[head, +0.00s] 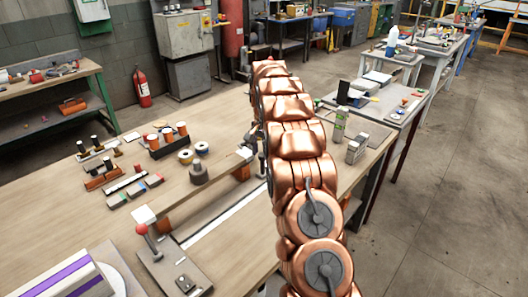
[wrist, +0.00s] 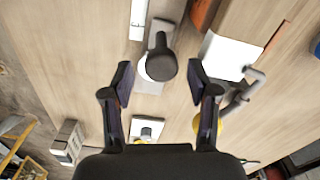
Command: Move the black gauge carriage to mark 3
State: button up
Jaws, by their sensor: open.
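In the wrist view my gripper (wrist: 160,78) is open, its two dark fingers spread apart with nothing held between them. A black rounded knob (wrist: 162,58) on a grey plate shows between and just beyond the fingertips. It looks like the black gauge carriage, but I cannot be sure. A pale strip (wrist: 138,18) runs from the top edge toward that plate. No numbered marks can be read, so mark 3 cannot be picked out. In the head view my copper arm hides most of my gripper and the spot below it.
In the wrist view a white block (wrist: 228,55) with a grey bent handle stands close to the right finger. In the head view the wooden bench (head: 215,115) holds a red-knobbed lever (head: 142,229), a dark grey weight (head: 198,173) and several orange-topped pieces left of my arm.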

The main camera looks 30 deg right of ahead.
notch_tip(320, 180, up, 12)
dwell(0.9)
dwell(0.7)
